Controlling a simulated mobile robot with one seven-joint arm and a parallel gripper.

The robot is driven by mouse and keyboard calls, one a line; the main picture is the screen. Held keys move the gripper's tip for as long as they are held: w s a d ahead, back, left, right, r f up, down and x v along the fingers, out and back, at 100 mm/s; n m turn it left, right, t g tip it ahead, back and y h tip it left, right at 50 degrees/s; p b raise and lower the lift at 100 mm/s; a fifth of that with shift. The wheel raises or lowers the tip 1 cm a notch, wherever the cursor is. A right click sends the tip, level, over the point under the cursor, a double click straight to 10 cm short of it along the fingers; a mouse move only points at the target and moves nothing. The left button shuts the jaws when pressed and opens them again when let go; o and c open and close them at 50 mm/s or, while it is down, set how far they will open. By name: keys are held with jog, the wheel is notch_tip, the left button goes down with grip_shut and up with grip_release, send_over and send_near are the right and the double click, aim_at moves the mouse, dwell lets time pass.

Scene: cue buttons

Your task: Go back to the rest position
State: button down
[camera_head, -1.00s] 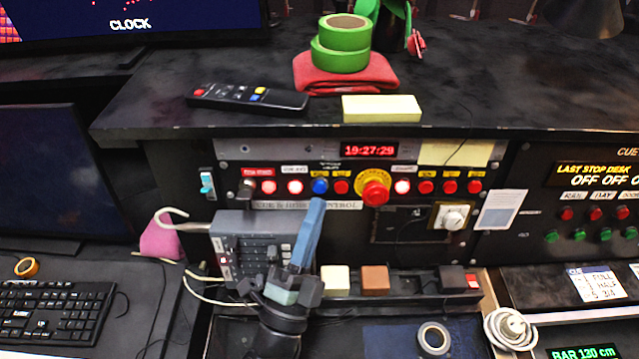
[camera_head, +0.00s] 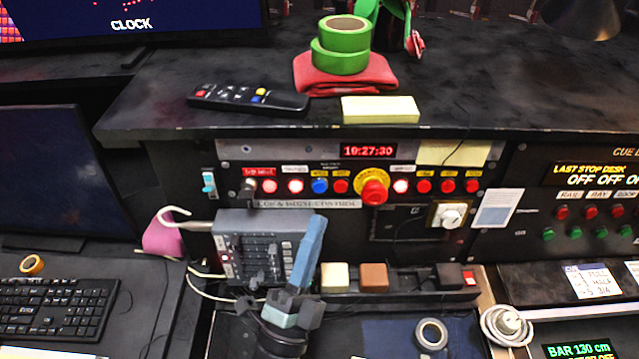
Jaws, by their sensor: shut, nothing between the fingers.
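My gripper (camera_head: 314,228) is in the lower middle, its long blue fingers shut together and pointing up, with nothing between them. Its tip is below the row of cue buttons and apart from them in the picture. The row holds a blue button (camera_head: 320,185), several red buttons, some of them brightly lit, and a large red mushroom button (camera_head: 374,192) on a yellow ring. The fingers cover the right edge of the grey mixer box (camera_head: 250,232).
A shelf above holds a remote (camera_head: 248,98), green tape rolls (camera_head: 340,60) on a red cloth and a yellow block (camera_head: 380,109). White and brown blocks (camera_head: 374,277) stand right of my gripper. A grey tape roll (camera_head: 431,334) lies on the desk.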

jog(key=w+a+r+n+t+y, duration=0.2)
jog(key=r+n+y, duration=0.45)
jog(key=r, duration=0.85)
jog(key=w+a+r+n+t+y, duration=0.2)
jog(key=r+n+y, duration=0.45)
jog(key=r, duration=0.75)
jog(key=s+d+r+n+h, duration=0.2)
jog(key=s+r+n, duration=0.1)
jog(key=r, duration=0.4)
jog(key=s+d+r+n+h, duration=0.2)
jog(key=s+r+n, duration=0.1)
jog(key=s+r, duration=0.3)
notch_tip(320, 180, up, 2)
jog(key=shift+d, duration=0.4)
